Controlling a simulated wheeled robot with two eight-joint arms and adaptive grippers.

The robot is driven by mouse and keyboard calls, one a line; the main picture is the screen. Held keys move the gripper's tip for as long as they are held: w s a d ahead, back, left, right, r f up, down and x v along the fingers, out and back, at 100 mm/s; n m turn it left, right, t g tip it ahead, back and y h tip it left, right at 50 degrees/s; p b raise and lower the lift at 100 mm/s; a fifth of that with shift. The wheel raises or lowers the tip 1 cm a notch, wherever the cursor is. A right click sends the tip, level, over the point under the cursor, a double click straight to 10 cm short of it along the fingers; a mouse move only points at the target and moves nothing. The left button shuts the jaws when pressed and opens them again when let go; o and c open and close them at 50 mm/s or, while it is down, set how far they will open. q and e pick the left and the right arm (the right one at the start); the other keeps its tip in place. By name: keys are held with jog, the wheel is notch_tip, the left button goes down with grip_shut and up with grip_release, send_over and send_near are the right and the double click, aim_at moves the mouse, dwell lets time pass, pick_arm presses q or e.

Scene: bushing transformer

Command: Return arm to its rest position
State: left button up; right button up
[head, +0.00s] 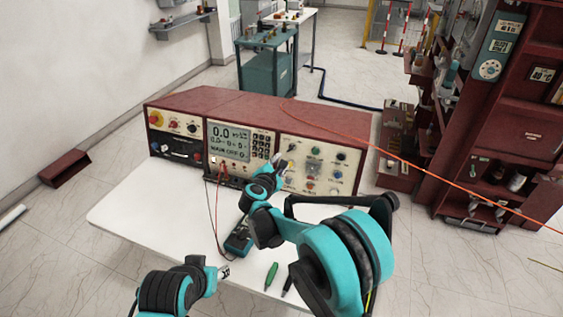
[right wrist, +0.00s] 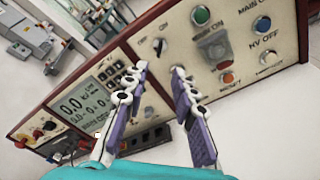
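My right arm (head: 345,250) reaches from the lower right over the white table to the red control console (head: 230,105). Its gripper (head: 279,160) is in front of the console's right panel, near the switches. In the right wrist view the right gripper (right wrist: 160,78) has its two purple-padded fingers apart, with nothing between them. A black ON/OFF knob (right wrist: 160,46) shows just beyond the fingertips; I cannot tell whether they touch it. My left gripper (head: 224,272) is low over the table's near edge, pointing right, and its fingers are too small to read.
A multimeter (head: 238,240) with red and black leads lies on the white table (head: 125,210). A green screwdriver (head: 271,276) lies nearby. A red-brown cabinet (head: 500,130) stands at right, with an orange line (head: 430,173) running across. The table's left part is clear.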

dwell(0.3)
jog(key=s+d+r+n+t+y, duration=0.2)
jog(key=r+n+y, duration=0.1)
jog(key=r+n, duration=0.6)
jog(key=s+d+r+n+t+y, duration=0.2)
jog(key=r+n, duration=0.5)
jog(key=r, duration=0.3)
jog(key=s+r+n+y, duration=0.2)
jog(key=s+n+y, duration=0.1)
jog(key=s+n, duration=0.55)
jog(key=s+d+f+n+g+h, duration=0.1)
jog(key=s+d+f+n+g, duration=0.2)
jog(key=s+d+f+n, duration=0.2)
jog(key=s+d+f+n+g+h, duration=0.1)
jog(key=s+d+f+n+g, duration=0.3)
jog(key=s+n, duration=0.7)
jog(key=s+d+f+n+g+h, duration=0.2)
jog(key=s+d+f+n+g, duration=0.2)
jog(key=s+d+f+n, duration=0.4)
jog(key=s+f, duration=0.3)
jog(key=shift+s+f, duration=0.15)
jog(key=shift+f, duration=0.2)
